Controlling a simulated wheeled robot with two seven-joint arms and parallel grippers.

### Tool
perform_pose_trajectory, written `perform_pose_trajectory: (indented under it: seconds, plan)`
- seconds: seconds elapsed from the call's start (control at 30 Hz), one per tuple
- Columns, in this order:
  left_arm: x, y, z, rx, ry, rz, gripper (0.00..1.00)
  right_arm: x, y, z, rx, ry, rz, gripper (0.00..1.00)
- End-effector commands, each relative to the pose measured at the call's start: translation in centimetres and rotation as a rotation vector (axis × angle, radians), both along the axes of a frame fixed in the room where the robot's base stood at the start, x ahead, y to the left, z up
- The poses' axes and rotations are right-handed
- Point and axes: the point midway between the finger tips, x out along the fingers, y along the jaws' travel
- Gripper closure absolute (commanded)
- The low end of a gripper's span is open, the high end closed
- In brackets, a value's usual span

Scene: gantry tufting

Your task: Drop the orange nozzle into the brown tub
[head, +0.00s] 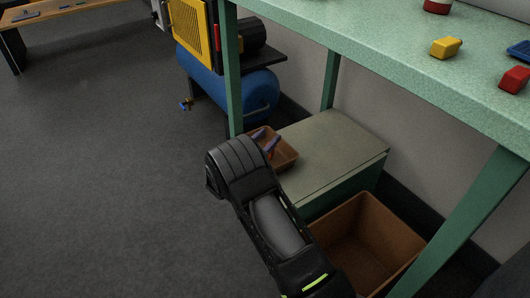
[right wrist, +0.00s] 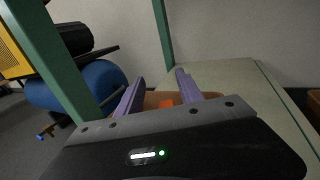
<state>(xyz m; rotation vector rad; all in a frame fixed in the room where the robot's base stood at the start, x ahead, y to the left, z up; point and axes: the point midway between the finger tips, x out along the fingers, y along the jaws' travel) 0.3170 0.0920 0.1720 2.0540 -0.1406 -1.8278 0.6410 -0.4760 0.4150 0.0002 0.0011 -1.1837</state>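My right gripper (head: 267,140) has purple fingers spread apart and reaches into a small brown tray (head: 287,154) on a low cabinet. In the right wrist view the open fingers (right wrist: 157,88) stand either side of a small orange piece (right wrist: 166,103), probably the orange nozzle, lying in the tray. Its lower part is hidden behind the gripper body, and I cannot tell if the fingers touch it. My left gripper is not in view.
The low cabinet (head: 335,145) has a bare top right of the tray. A green table (head: 400,55) with its legs stands over this area, holding yellow and red pieces. A blue compressor tank (head: 235,92) is behind left. The grey floor at left is clear.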

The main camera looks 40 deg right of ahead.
Motion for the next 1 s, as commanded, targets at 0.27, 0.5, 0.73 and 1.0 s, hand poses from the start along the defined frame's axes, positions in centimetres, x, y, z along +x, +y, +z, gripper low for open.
perform_pose_trajectory:
  seconds: [0.27,0.5,0.73,1.0]
  plan:
    - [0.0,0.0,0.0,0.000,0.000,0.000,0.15,0.0,0.0,0.0,0.001,0.000,0.000,0.52]
    - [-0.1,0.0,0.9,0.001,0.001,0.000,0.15,-0.6,1.7,0.2,0.001,0.001,0.002,0.52]
    - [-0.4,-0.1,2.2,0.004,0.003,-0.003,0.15,-2.1,5.2,0.3,-0.001,0.003,0.003,0.52]
    - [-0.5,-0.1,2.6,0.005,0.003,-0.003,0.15,-3.0,7.3,0.0,0.000,0.000,0.000,0.52]
